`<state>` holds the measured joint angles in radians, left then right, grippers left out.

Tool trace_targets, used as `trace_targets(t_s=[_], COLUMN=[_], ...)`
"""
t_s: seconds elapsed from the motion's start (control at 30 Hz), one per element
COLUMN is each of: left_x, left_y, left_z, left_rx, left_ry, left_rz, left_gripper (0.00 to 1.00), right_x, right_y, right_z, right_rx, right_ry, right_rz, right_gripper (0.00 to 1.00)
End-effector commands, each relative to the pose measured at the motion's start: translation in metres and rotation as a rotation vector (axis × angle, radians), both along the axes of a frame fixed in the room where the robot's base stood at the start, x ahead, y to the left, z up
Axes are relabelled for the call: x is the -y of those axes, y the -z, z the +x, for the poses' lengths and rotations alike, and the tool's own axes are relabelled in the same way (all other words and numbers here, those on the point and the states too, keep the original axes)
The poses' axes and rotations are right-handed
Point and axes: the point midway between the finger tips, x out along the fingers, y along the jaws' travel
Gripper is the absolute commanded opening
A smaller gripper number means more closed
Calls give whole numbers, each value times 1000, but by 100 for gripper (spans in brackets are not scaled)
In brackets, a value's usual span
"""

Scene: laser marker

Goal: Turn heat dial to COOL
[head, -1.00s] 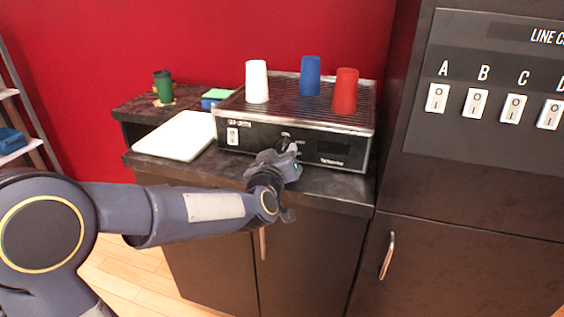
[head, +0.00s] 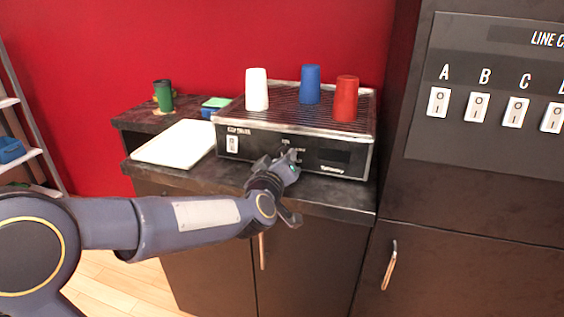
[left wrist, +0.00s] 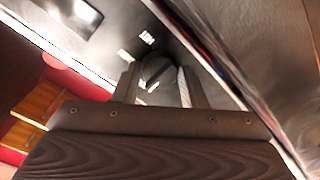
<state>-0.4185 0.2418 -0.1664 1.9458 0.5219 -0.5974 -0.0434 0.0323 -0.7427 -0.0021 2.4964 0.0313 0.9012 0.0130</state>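The black heat dial (left wrist: 156,72) is on the front panel of the dark machine (head: 240,128), which stands on the counter. In the head view my left gripper (head: 290,156) is at the middle of that panel and largely hides the dial. In the left wrist view the two fingers of my left gripper (left wrist: 160,88) stand apart, one on each side of the dial, with narrow gaps beside it. Small white markings show on the panel near the dial, too blurred to read. Which way the dial points cannot be told. My right gripper is not in view.
White (head: 257,90), blue (head: 310,84) and red (head: 346,98) cups stand upside down on the machine's grated top. A white board (head: 174,142) lies to the left on the counter (head: 335,200). A switch panel (head: 478,108) is on the right.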

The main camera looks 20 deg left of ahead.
Motion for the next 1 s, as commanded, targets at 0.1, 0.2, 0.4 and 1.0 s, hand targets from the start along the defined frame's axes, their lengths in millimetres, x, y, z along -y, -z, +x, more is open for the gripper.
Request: trace_targets(t_s=[0.1,0.2,0.4,1.0], left_x=[0,0,0,0], left_y=[0,0,0,-6], left_z=[0,0,-1,-76], left_rx=[0,0,0,1], left_ry=[0,0,0,0], left_rz=[1,1,2,1], left_gripper=[54,58,58,58], right_x=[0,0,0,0], right_y=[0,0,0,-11], right_z=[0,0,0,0], right_rx=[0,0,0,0], right_ry=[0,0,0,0], right_rz=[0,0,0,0], right_gripper=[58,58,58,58])
